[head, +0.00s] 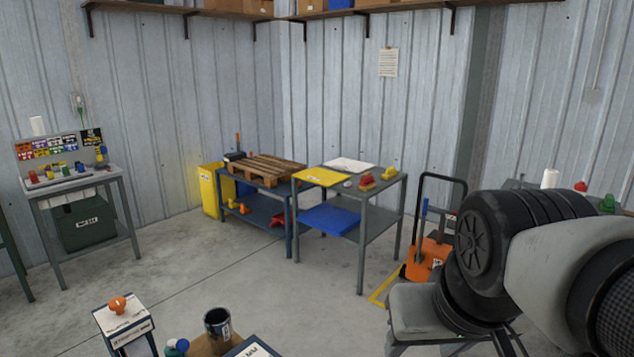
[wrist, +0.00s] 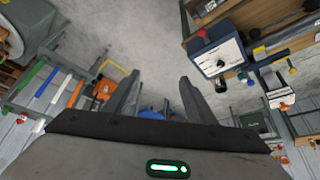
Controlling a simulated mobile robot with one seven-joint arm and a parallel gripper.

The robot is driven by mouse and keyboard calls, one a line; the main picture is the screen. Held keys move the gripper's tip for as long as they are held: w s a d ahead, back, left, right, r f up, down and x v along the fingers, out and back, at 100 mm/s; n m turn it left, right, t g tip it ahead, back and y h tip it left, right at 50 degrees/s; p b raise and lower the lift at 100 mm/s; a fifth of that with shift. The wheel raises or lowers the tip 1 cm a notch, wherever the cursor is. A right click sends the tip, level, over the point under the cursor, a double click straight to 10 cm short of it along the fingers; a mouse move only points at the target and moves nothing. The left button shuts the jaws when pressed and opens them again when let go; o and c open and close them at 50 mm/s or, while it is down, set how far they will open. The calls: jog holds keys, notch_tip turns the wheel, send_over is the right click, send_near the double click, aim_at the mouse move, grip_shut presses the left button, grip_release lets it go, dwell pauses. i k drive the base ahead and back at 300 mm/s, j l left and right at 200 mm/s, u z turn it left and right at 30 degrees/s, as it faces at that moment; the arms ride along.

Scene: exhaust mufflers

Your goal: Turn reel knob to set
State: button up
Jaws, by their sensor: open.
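An orange knob (head: 117,303) sits on top of a small white-and-blue box (head: 125,325) at the lower left of the head view. A box with a red knob (wrist: 203,33) and a white dial face (wrist: 216,58) shows at the upper right of the wrist view. A smaller box with an orange knob (wrist: 284,106) stands near the right edge there. I cannot tell which of these is the reel knob. My gripper (wrist: 158,92) is open and empty in the wrist view, its fingers apart and touching no knob. The head view shows only my arm links at right.
A dark mug (head: 218,325) and a green-blue knob (head: 176,347) are close to the box. An orange trolley (head: 428,257) is at right. The middle floor is clear.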

aim_at(117, 304)
jog(key=u, duration=1.65)
jog(key=l, duration=1.35)
jog(key=i+u, duration=0.05)
